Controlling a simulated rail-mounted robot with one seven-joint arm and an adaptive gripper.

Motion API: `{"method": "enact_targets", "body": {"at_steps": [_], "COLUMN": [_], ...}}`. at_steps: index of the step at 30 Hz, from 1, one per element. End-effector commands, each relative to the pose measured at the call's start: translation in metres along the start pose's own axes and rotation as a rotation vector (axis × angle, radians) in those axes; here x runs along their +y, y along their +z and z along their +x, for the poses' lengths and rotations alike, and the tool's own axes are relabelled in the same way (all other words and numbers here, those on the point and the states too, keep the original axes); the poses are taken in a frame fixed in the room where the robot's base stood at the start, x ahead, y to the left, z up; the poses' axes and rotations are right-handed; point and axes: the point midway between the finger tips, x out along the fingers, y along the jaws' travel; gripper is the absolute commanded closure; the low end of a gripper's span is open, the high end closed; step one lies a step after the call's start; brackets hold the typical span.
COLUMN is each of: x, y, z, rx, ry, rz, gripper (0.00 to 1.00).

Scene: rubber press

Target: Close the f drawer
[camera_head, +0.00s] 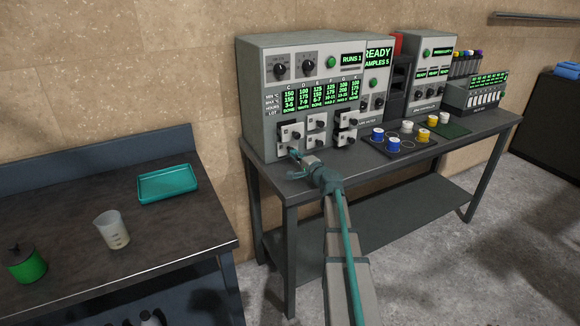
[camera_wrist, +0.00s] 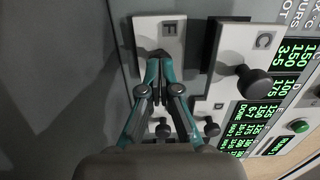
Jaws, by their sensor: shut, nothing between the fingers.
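The F drawer is a pale panel marked F (camera_wrist: 170,30) in the wrist view, right in front of my gripper (camera_wrist: 160,58). My gripper is shut and empty, its teal fingertips together at the lower part of that panel. The fingers hide the drawer's knob, and I cannot tell whether they touch it. In the head view the F drawer (camera_head: 283,149) is at the lower left of the grey machine's drawers, partly hidden behind my gripper (camera_head: 293,154). How far the drawer stands out is unclear.
The C drawer (camera_wrist: 258,45) with its black knob sits beside the F drawer in the wrist view. The grey machine (camera_head: 254,100) bears further drawers and a green display. A tray of coloured pots (camera_head: 412,151) stands to the right on the bench.

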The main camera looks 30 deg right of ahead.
Motion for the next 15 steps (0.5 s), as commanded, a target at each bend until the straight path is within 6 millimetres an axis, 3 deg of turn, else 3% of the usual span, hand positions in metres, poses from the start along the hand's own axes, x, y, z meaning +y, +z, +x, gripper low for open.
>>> {"method": "enact_targets", "body": {"at_steps": [15], "x": [-0.0025], "y": [-0.0019], "z": [0.0105], "rx": [0.003], "ry": [-0.002], "rz": [0.001], "gripper": [1.00]}}
